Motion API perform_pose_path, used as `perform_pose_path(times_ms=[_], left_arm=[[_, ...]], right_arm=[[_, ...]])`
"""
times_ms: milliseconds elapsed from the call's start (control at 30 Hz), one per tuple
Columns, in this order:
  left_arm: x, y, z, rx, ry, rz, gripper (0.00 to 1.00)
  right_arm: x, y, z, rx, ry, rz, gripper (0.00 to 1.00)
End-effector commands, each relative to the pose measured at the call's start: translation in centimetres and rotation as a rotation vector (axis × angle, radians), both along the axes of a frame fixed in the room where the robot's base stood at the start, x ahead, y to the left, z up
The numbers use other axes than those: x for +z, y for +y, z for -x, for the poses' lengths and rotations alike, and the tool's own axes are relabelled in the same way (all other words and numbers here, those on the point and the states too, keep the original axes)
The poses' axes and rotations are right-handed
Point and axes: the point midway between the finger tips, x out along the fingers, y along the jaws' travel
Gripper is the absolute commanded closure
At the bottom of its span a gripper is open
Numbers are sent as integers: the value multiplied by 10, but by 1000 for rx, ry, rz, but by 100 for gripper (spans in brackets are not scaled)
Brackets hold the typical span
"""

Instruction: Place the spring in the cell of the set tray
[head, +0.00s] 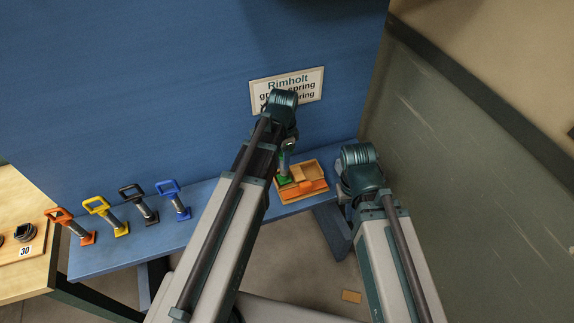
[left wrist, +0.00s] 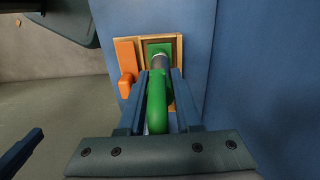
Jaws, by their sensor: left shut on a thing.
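The spring has a green loop handle (left wrist: 157,105), a grey shaft (left wrist: 160,63) and a green square foot (left wrist: 151,48). My left gripper (left wrist: 158,88) is shut on the green handle. The set tray (head: 304,194) lies at the right end of the blue bench; its wooden rim shows in the left wrist view (left wrist: 180,58). The green foot is within the rim, in the cell beside an orange piece (left wrist: 126,62); whether it touches the floor of the cell I cannot tell. In the head view my left wrist hides most of the spring. My right wrist (head: 360,170) is right of the tray, its fingers hidden.
Orange (head: 75,226), yellow (head: 107,215), black (head: 139,203) and blue (head: 174,199) springs stand along the blue bench (head: 205,200). A blue panel (head: 150,90) with a sign (head: 312,86) rises behind. A wooden table (head: 20,185) is at left, a grey wall (head: 450,150) at right.

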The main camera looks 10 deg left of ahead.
Motion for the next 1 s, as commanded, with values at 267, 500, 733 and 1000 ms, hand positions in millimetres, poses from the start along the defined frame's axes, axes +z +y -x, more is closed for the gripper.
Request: perform_pose_path(times_ms=[267,500,733,1000], left_arm=[[-10,4,0,-3,0,0,100],[-15,3,0,-2,0,0,100],[-13,3,0,-2,0,0,37],[-12,3,0,-2,0,0,37]], right_arm=[[-9,0,0,-1,0,0,100],[-15,0,0,0,0,0,100],[-13,0,0,0,0,0,100],[-12,0,0,0,0,0,100]])
